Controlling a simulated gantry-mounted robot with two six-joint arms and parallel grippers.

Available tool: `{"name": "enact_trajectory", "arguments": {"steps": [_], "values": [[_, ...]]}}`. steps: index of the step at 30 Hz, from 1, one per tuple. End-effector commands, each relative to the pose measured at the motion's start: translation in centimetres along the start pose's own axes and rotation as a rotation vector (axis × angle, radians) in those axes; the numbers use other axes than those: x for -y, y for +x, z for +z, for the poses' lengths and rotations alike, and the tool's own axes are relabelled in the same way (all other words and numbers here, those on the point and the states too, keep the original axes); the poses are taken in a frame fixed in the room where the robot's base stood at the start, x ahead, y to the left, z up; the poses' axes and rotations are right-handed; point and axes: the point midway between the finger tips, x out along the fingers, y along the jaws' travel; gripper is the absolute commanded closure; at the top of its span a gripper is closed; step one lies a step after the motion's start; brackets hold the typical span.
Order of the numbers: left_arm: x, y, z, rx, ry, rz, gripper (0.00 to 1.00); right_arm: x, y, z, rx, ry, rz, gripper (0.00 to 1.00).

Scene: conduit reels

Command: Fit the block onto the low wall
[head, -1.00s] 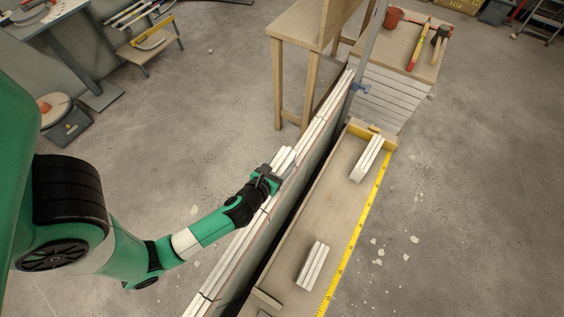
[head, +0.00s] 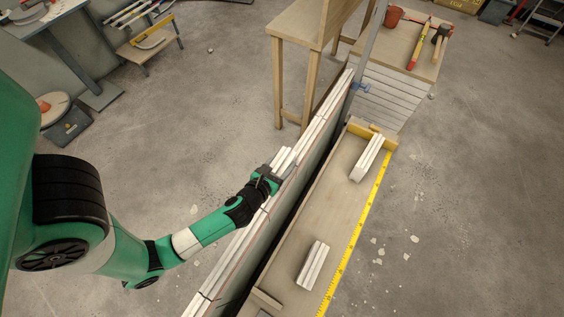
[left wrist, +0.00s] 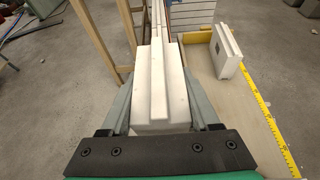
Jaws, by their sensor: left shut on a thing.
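My left gripper (head: 268,178) is shut on a white block (head: 284,156) with a raised ridge along its top. The block also fills the space between the fingers in the left wrist view (left wrist: 156,85). It is at the top of the low wall (head: 333,102), roughly in line with the wall's ridged white top course, which runs away beyond it (left wrist: 158,20). The fingers hide the block's sides, and I cannot tell whether it is fully seated or slightly above the course. My right gripper is not in view.
A wooden plank tray (head: 338,190) beside the wall holds two spare white blocks (head: 312,265) (head: 367,158), with a yellow tape measure (head: 355,245) along its edge. A blue clamp (head: 361,87) and upright stand at the wall's far end. A wooden table (head: 300,25) stands behind-left.

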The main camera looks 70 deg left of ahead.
Motion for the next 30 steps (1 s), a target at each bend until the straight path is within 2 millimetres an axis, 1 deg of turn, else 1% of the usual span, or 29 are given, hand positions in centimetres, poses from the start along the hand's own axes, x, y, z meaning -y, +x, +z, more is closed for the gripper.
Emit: {"name": "enact_trajectory", "arguments": {"steps": [7,8,9,13,14,23,26,29,30], "values": [[0.0,0.1,0.0,0.004,0.000,-0.001,1.00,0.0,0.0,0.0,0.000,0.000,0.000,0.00],[0.0,0.1,0.0,0.003,0.000,-0.001,0.36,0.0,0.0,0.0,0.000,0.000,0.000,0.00],[0.0,0.1,0.0,0.003,0.000,-0.001,0.29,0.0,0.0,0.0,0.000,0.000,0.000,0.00],[0.0,0.1,0.0,0.002,0.000,-0.001,0.05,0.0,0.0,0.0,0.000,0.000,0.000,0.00],[0.0,0.1,0.0,0.002,0.000,-0.001,0.03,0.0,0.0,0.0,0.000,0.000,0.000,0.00],[0.0,-0.1,-0.2,-0.003,0.001,0.000,0.03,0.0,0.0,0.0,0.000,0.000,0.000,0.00],[0.1,-1.0,-0.1,-0.003,0.002,-0.001,0.03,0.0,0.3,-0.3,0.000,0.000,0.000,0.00],[0.1,-2.9,0.0,-0.003,0.005,-0.005,0.03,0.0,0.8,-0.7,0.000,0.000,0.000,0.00],[0.1,-3.8,0.1,-0.003,0.006,-0.006,0.03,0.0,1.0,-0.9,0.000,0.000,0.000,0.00]]}}
